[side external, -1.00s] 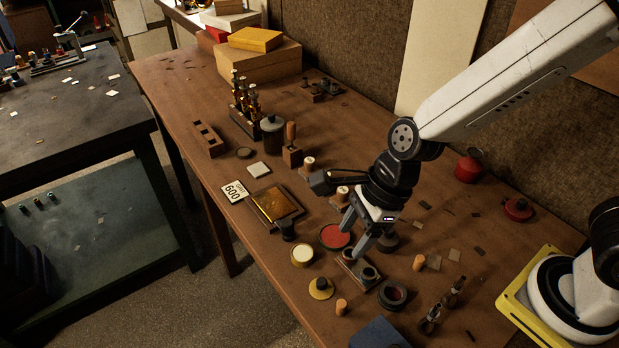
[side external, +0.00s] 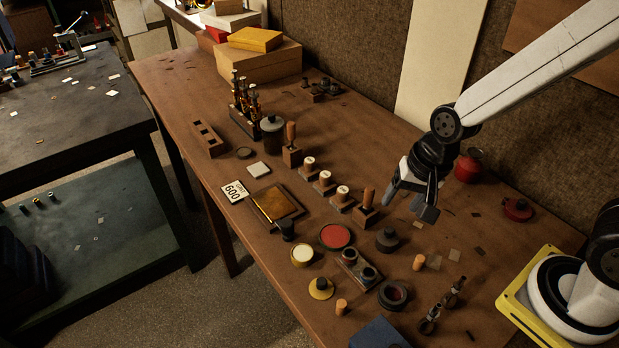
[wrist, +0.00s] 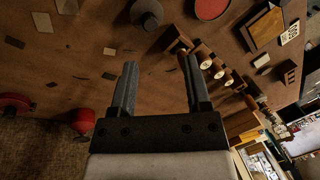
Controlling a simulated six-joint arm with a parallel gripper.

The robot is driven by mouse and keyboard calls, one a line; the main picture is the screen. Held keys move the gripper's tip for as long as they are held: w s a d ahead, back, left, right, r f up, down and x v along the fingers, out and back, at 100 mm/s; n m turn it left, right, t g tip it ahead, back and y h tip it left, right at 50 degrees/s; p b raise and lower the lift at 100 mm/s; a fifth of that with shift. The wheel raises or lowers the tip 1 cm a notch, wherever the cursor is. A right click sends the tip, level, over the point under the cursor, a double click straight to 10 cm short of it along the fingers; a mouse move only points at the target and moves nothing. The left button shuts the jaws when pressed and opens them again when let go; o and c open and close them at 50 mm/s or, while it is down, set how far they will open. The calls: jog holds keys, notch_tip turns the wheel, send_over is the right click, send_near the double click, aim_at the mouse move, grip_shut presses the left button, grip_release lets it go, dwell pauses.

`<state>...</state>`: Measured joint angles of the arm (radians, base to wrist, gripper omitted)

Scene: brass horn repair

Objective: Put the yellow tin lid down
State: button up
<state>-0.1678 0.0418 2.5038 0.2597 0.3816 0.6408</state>
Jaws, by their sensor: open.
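The yellow tin lid (side external: 319,293), a yellow disc with a dark knob, lies flat on the brown bench near its front edge in the side view. A yellow tin with a cream filling (side external: 302,254) stands just behind it, apart from it. My gripper (side external: 407,208) is open and empty, raised above the bench well behind and to the right of the lid. In the wrist view my two fingers (wrist: 158,62) are spread with nothing between them. I cannot make out the lid in the wrist view.
A red-topped round tin (side external: 335,236), a block with dark cups (side external: 358,268) and a dark ring-shaped pot (side external: 393,295) stand near the lid. A wooden block with an upright handle (side external: 367,210) is close to my gripper. A red pot (side external: 468,167) stands by the wall.

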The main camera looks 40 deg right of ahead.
jog(key=d+n+h, duration=0.1)
jog(key=d+n, duration=0.5)
jog(key=n, duration=0.2)
jog(key=shift+s+d+f+h, duration=0.15)
jog(key=shift+s+d+h, duration=0.15)
jog(key=shift+s, duration=0.15)
